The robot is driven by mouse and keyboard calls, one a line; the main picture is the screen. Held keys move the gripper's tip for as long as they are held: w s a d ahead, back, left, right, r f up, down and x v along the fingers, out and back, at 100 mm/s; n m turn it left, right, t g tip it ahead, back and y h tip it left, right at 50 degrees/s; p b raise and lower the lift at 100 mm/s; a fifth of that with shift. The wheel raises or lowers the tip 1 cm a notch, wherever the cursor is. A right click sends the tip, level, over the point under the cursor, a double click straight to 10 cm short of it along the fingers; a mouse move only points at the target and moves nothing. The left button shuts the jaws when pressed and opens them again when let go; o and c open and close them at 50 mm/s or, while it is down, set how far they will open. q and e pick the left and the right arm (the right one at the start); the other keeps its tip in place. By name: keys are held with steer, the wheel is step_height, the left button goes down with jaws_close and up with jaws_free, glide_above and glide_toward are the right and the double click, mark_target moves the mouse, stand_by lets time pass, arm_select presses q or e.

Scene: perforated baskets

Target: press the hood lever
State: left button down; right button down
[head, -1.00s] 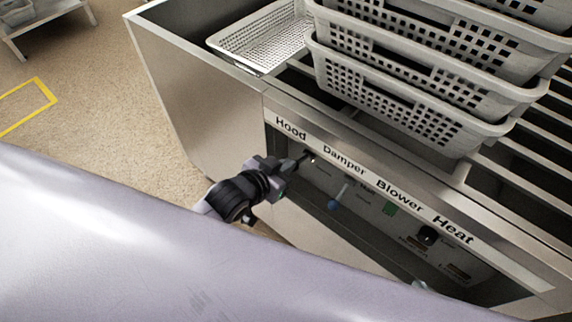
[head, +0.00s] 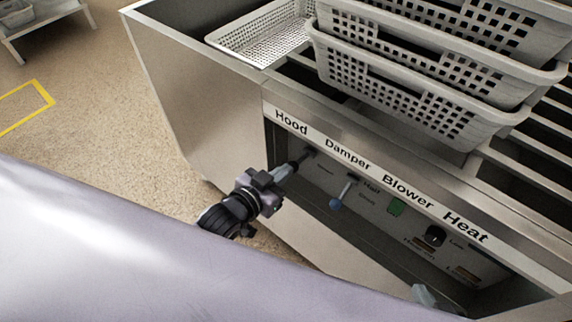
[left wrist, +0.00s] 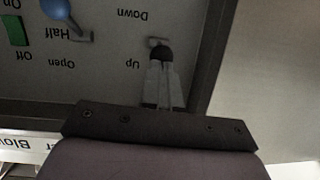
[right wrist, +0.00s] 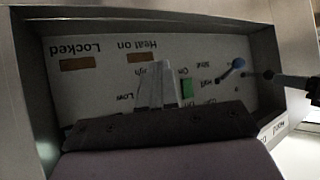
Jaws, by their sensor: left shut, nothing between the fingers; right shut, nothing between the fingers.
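The hood lever (head: 307,153) sits under the word "Hood" at the left end of the control panel. In the left wrist view its black knob (left wrist: 161,54) stands beside the "Up" and "Down" marks. My left gripper (head: 291,167) is shut and empty, pointing at the lever. In the left wrist view its fingertips (left wrist: 162,68) are at the knob; whether they touch is hard to tell. My right gripper (head: 424,294) is shut and empty, low in front of the panel's right part; its fingers (right wrist: 155,82) also show in the right wrist view.
The blue-knobbed damper lever (head: 336,203), a green blower switch (head: 396,207) and a black heat knob (head: 435,236) line the recessed panel. Its metal frame surrounds the controls. White perforated baskets (head: 420,85) are stacked above. Open floor (head: 130,110) lies to the left.

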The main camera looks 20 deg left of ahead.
arm_select(q)
step_height(320, 180, down, 3)
steer(key=t+h+b, duration=0.1)
steer(key=t+b, duration=0.2)
steer(key=b, duration=0.3)
steer(key=shift+s+a+t, duration=0.1)
steer(key=shift+s+t, duration=0.05)
steer(key=shift+t, duration=0.15)
stand_by(0.4)
stand_by(0.7)
steer(key=shift+r, duration=0.15)
